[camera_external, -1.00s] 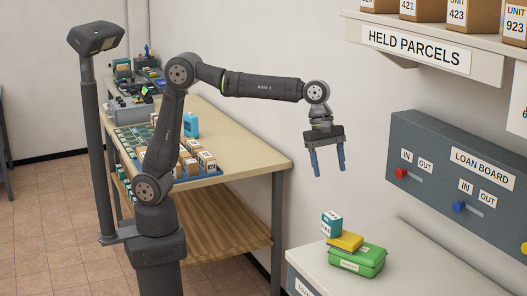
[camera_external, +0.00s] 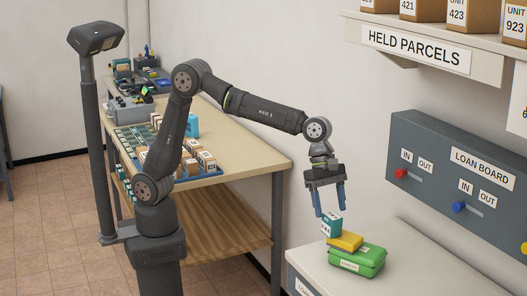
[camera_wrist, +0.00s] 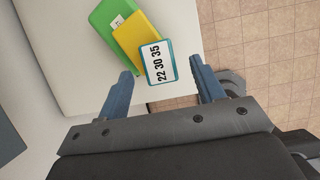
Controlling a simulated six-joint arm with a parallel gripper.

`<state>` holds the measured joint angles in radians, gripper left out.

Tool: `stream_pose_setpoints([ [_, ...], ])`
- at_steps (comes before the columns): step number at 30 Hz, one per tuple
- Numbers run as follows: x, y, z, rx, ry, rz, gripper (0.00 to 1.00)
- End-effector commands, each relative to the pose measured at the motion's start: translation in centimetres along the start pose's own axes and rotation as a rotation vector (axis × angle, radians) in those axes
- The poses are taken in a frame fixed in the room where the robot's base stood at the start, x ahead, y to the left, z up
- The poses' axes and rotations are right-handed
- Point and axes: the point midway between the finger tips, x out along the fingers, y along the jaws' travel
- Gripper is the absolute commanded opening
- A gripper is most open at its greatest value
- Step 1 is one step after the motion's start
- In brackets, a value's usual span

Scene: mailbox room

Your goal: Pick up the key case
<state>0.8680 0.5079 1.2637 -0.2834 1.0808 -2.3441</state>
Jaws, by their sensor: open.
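A green case (camera_external: 362,263) with a small white label lies flat on the pale counter. A yellow flat box (camera_external: 346,241) lies over its upper left part. A teal box (camera_external: 332,225) with a white face overlaps the yellow box's end. In the wrist view, the teal box (camera_wrist: 160,63) reads "22 30 35", with the yellow box (camera_wrist: 134,45) and green case (camera_wrist: 113,28) beyond. I cannot read which item is the key case. My gripper (camera_external: 330,212) is open, pointing down just above the teal box. In the wrist view, its fingers (camera_wrist: 161,67) stand either side of that box, empty.
The counter (camera_external: 420,275) has free room right of the stack. A grey loan board (camera_external: 460,185) with knobs is on the wall behind. A shelf (camera_external: 430,50) with parcels hangs above. A workbench (camera_external: 240,155) with boxes stands left, with a gap between it and the counter.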

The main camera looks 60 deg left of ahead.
Motion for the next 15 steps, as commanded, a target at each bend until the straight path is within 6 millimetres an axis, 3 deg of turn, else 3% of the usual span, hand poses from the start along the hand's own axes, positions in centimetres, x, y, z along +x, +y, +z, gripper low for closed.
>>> stream_pose_setpoints([
  [15,5.4,0.1,-0.5,0.001,-0.001,0.002,0.62],
])
